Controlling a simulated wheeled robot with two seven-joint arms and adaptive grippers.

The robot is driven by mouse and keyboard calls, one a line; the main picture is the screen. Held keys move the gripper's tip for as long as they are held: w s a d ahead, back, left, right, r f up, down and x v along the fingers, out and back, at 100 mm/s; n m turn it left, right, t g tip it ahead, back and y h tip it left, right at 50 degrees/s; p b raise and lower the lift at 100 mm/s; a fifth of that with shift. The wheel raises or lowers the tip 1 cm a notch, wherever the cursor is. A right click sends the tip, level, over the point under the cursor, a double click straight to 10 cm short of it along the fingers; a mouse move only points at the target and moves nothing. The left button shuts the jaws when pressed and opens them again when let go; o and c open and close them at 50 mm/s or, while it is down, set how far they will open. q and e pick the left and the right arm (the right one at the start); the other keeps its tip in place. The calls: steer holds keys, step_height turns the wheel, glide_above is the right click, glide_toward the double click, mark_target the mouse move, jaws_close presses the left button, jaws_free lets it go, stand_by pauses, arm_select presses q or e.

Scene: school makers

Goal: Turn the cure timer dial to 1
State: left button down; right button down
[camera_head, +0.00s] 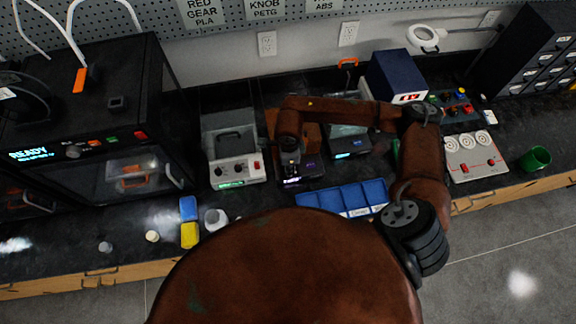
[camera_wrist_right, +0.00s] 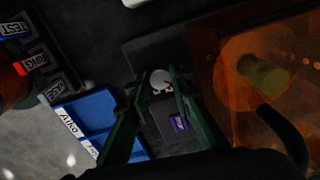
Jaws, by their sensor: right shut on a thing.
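The cure timer dial (camera_wrist_right: 161,80) is a small white round knob with a dark reddish mark, on the dark front of the cure unit (camera_wrist_right: 190,145). It sits between the green fingertips of my right gripper (camera_wrist_right: 163,84), which is shut on it. The dial's numbers cannot be read. A small purple display (camera_wrist_right: 180,122) is lit beside the dial. In the head view the cure unit's orange cover (camera_head: 309,135) shows behind my right gripper (camera_head: 290,166); the gripper and wrist hide the dial there. My left gripper is not in view.
A blue divided tray (camera_head: 343,197) lies in front of the unit, near the bench edge. A grey machine with knobs (camera_head: 236,170) stands to its left and another dark device (camera_head: 349,140) to its right. A large black printer (camera_head: 90,120) fills the far left.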

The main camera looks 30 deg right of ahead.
steer(key=shift+m, duration=0.3)
steer(key=c, duration=1.7)
jaws_free()
steer(key=shift+c, duration=0.2)
steer(key=shift+r, duration=0.1)
step_height(320, 180, up, 12)
steer(key=shift+s, duration=0.25)
steer(key=shift+a, duration=0.15)
